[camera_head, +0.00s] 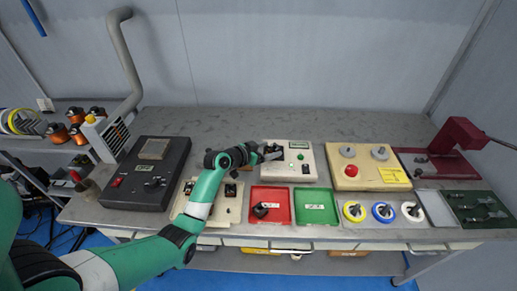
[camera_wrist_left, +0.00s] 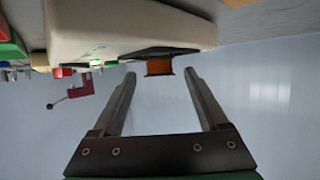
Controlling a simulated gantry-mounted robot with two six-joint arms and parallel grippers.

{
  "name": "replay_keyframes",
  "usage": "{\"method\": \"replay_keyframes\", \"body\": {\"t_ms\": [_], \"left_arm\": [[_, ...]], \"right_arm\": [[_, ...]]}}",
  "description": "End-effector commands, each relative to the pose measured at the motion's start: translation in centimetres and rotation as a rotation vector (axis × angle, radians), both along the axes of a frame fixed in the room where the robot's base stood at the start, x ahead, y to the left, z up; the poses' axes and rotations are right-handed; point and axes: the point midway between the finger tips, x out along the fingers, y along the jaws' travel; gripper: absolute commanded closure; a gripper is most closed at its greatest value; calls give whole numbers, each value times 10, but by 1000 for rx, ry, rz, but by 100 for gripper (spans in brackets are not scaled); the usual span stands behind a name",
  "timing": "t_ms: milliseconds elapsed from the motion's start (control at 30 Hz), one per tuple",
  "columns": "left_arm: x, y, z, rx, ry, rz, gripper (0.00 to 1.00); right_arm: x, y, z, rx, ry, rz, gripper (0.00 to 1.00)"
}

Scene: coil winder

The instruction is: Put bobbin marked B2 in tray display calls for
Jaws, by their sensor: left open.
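My left gripper (camera_head: 272,152) is at the left side of a beige box (camera_head: 312,172) with a small display (camera_head: 298,145) and a green light. The display text is too small to read. In the left wrist view, the open fingers point at a copper-coloured bobbin (camera_wrist_left: 158,67) with a dark flange, seen against the box; they do not appear to touch it. Its marking cannot be read. A red tray (camera_head: 283,216) holds a small dark item (camera_head: 261,210) beside a label. A green tray (camera_head: 326,217) right of it shows only a label. My right gripper is not in view.
A black unit (camera_head: 146,190) stands left and a beige unit with a red button (camera_head: 348,151) right. Blue, yellow and white rings (camera_head: 383,212) lie front right, near a dark green tray (camera_head: 480,210). Copper bobbins (camera_head: 58,132) sit on the left shelf.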

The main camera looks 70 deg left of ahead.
Motion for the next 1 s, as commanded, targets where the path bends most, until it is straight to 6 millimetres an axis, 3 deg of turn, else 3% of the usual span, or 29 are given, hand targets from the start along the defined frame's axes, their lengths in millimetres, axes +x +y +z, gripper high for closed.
{"method": "replay_keyframes", "body": {"t_ms": [33, 200, 467, 867, 967, 1000], "left_arm": [[-12, -5, 15, -2, 2, 2, 23], [-44, -16, 29, -3, 2, 2, 23], [-71, -26, 34, -2, 1, -1, 23], [-69, -28, 37, 7, -5, -5, 23], [-47, -37, 68, 54, -43, -31, 23], [-33, -45, 91, 87, -72, -49, 23]], "right_arm": [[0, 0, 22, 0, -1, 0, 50], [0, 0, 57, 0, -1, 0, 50], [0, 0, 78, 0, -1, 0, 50], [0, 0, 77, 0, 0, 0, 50], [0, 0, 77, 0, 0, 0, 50], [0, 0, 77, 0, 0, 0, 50]]}}
